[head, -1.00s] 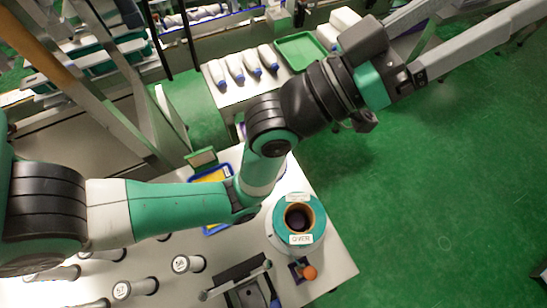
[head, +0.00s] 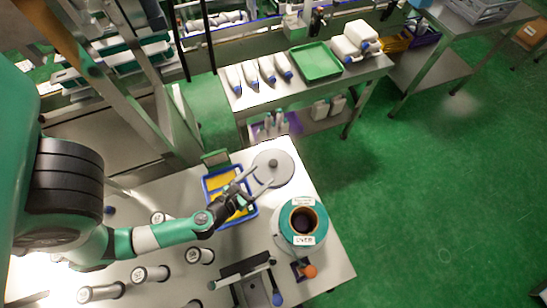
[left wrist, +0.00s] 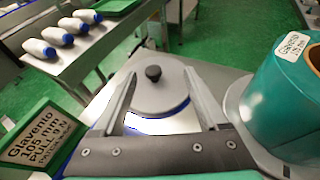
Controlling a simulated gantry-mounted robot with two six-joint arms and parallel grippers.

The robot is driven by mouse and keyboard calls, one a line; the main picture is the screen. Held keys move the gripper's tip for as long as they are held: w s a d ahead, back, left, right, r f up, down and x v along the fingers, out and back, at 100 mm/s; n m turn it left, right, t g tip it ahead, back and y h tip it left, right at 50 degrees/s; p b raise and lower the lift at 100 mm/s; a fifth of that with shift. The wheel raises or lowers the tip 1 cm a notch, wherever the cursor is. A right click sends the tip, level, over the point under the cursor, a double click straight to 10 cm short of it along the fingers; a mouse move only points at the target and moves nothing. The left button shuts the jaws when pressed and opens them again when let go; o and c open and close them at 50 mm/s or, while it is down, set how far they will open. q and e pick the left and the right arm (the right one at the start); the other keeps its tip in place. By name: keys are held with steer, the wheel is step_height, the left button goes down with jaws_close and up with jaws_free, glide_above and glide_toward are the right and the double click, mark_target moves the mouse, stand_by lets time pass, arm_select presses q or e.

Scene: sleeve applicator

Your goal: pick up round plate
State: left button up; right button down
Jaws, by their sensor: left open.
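The round plate (head: 283,163) is a flat grey disc with a dark knob at its middle. It lies on the white table near the back right edge. My left gripper (head: 260,175) is open and empty, its fingers pointing at the plate from the left. In the left wrist view the plate (left wrist: 155,98) sits between my two spread fingers (left wrist: 158,76), its black knob in the gap. I cannot tell whether the fingers touch the plate. My right gripper is not in view.
A green roll (head: 287,228) stands close in front of the plate. A blue tray (head: 232,222) with yellow contents lies to the left. Behind, a bench carries several white bottles (head: 267,70) and a green tray (head: 315,58). A green sign (left wrist: 37,140) stands close by.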

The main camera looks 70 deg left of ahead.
mark_target(271, 165)
arm_select(q)
steer(key=shift+s+a+f+n+g, duration=0.2)
steer(key=shift+s+f+n+g, duration=0.15)
steer(key=shift+s+f, duration=0.4)
steer(key=x, duration=0.6)
steer(key=shift+w+r, duration=0.15)
steer(key=shift+w, duration=0.1)
steer(key=shift+a+f, duration=0.2)
steer(key=shift+f, duration=0.05)
steer(key=x, duration=0.2)
steer(key=b+x, duration=0.1)
steer(key=x, duration=0.1)
steer(key=shift+s+f, duration=0.15)
steer(key=shift+f, duration=0.25)
steer(key=shift+w+a+f, duration=0.15)
steer(key=shift+w+a, duration=0.1)
steer(key=shift+w, duration=0.15)
steer(key=shift+c, duration=0.3)
jaws_close()
